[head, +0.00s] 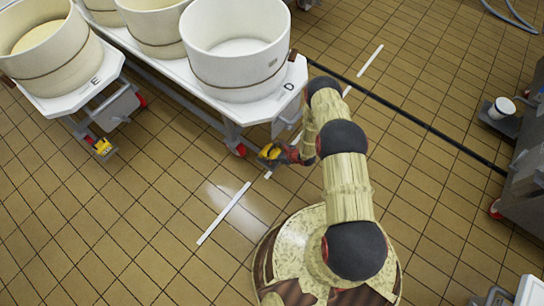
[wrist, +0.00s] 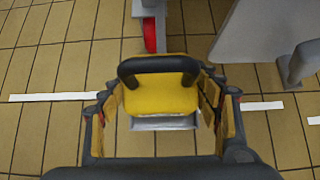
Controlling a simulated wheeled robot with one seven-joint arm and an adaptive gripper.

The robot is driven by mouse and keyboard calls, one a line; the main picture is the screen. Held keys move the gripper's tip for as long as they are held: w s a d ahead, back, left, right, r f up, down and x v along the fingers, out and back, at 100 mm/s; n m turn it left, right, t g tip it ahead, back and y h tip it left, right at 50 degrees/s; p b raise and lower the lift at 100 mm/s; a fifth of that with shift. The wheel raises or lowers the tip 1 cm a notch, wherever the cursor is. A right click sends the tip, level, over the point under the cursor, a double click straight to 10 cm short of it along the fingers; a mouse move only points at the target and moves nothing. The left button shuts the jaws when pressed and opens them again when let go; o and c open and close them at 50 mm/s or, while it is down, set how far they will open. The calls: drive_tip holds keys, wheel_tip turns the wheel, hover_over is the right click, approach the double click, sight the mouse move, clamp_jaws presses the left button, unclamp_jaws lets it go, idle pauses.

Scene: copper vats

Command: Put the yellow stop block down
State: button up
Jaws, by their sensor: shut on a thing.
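The yellow stop block (wrist: 160,97), with a black handle arched over its top and a grey metal lower edge, is between the fingers of my gripper (wrist: 162,105). The fingers are shut on its left and right sides. In the head view the block (head: 268,152) shows small and dark at the end of my arm, close to the wheel of the cart marked D (head: 288,92). In the wrist view a red wheel (wrist: 150,35) stands just beyond the block. I cannot tell whether the block touches the floor.
Another yellow block (head: 102,146) is at a wheel of the cart marked E (head: 75,98), at left. The carts carry large pale vats (head: 236,55). White floor lines (head: 223,213) and a dark floor strip (head: 425,125) cross open brown tiles. Grey equipment stands at right.

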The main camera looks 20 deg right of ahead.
sight(272, 155)
drive_tip(key=shift+w+d+f+b, duration=0.15)
drive_tip(key=shift+f+b, duration=0.5)
drive_tip(key=shift+f, duration=1.05)
drive_tip(key=shift+f, duration=0.1)
drive_tip(key=o, duration=1.5)
drive_tip(key=shift+o, duration=0.6)
drive_tip(key=shift+f, duration=0.1)
drive_tip(key=p+v, duration=0.4)
drive_tip(key=v, duration=0.8)
drive_tip(key=shift+p, duration=0.3)
